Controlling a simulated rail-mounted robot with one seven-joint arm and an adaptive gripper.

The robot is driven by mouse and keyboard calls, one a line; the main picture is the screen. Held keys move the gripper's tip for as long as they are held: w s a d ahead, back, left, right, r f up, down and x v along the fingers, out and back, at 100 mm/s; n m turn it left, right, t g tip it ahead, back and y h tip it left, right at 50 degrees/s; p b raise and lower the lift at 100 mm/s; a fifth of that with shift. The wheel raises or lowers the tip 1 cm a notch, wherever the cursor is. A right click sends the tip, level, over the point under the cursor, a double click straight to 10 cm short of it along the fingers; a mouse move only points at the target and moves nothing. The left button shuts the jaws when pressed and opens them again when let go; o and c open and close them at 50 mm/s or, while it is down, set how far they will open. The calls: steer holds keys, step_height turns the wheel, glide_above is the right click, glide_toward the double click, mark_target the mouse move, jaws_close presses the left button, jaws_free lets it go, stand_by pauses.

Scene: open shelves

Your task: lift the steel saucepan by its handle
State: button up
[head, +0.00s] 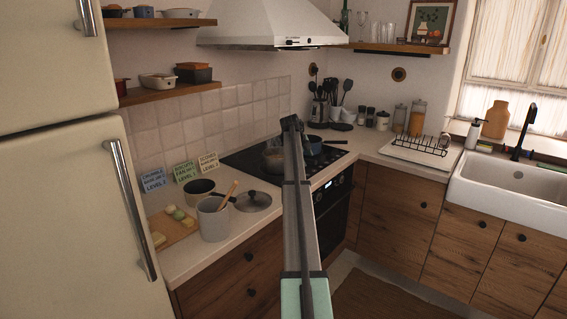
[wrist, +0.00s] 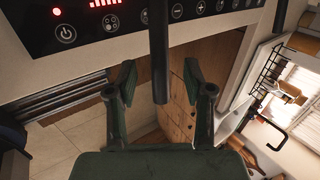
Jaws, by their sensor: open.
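My gripper (wrist: 160,95) is open in the wrist view, with a green-grey finger on each side. A dark straight handle (wrist: 160,50) comes down from the top edge and ends between the fingers, with a gap on both sides. The pan it belongs to is out of that view. In the head view the steel saucepan (head: 272,158) stands on the black hob (head: 240,160), partly hidden behind my arm. My arm also hides its handle and my fingers there.
A grey pot with a wooden spoon (head: 213,218), a lid (head: 251,201) and another pot (head: 202,190) stand on the left counter. The range hood (head: 270,30) hangs above. The hob's control panel (wrist: 120,18) is beyond the fingers.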

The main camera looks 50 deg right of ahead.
mark_target(308, 161)
steer(key=x, duration=0.3)
steer(key=shift+d+f+p, duration=0.1)
steer(key=shift+f+p, duration=0.05)
steer(key=shift+p, duration=0.2)
jaws_close()
